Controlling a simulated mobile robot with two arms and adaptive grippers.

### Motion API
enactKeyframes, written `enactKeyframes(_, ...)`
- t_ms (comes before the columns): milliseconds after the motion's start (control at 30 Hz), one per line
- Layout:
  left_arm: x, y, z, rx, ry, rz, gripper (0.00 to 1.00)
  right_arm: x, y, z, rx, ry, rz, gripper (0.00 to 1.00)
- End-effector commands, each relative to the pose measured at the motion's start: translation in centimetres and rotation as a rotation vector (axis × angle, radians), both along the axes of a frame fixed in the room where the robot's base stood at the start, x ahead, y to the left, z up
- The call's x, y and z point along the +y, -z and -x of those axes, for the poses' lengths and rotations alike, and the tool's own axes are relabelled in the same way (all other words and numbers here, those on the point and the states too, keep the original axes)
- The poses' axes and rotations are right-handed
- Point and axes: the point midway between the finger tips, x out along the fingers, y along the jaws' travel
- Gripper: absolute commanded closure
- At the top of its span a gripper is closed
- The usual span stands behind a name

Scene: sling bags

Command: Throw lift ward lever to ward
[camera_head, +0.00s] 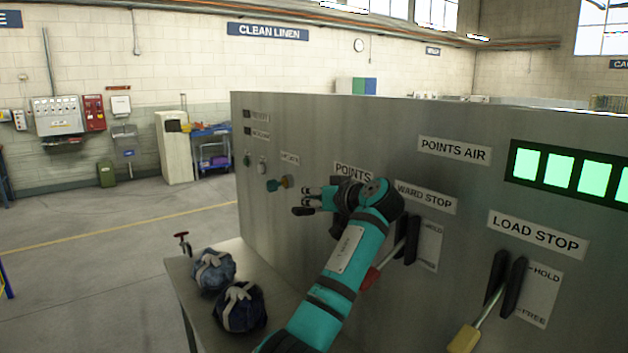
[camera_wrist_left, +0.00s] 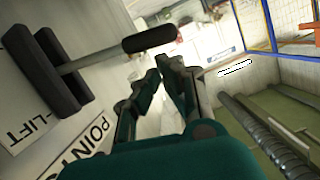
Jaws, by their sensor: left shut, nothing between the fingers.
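My left gripper (camera_head: 303,201) is in front of the steel panel, just below the POINTS label (camera_head: 352,172), its fingers pointing left. In the left wrist view the gripper (camera_wrist_left: 163,68) is shut and empty. A lever with a dark bar handle (camera_wrist_left: 150,39) stands out from the panel close beside the fingertips, apart or touching I cannot tell. Its rod comes from between black guards (camera_wrist_left: 42,70), beside a plate (camera_wrist_left: 25,125) whose readable part says LIFT; no WARD lettering shows. In the head view my wrist and arm hide this lever. My right gripper is out of view.
The WARD STOP lever's red handle (camera_head: 370,278) stands right beside my left arm. The LOAD STOP lever's yellow handle (camera_head: 463,340) is at lower right. A small teal and brass fitting (camera_head: 280,184) juts out left of the gripper. Two dark blue bags (camera_head: 240,308) lie on a table below.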

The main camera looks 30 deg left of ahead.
Motion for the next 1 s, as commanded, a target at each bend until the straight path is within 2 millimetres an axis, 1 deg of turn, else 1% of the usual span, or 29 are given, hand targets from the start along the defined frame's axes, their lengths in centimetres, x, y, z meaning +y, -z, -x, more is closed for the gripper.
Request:
enactKeyframes(333, 0.0, 0.3, 0.1, 0.0, 0.0, 0.0, 1.0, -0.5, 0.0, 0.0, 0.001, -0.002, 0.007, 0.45)
enactKeyframes(433, 0.0, 0.4, 0.1, -0.006, 0.0, 0.002, 1.0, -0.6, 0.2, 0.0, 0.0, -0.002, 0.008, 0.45)
enactKeyframes(600, 0.1, 1.1, 0.3, -0.042, 0.0, 0.016, 1.0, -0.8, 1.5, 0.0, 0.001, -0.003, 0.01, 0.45)
enactKeyframes(833, 0.2, 1.4, 0.5, -0.071, -0.001, 0.03, 1.0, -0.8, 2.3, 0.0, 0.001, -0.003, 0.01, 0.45)
enactKeyframes(1000, 0.3, 2.3, 0.7, -0.12, 0.0, 0.05, 1.0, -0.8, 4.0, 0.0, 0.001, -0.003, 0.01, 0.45)
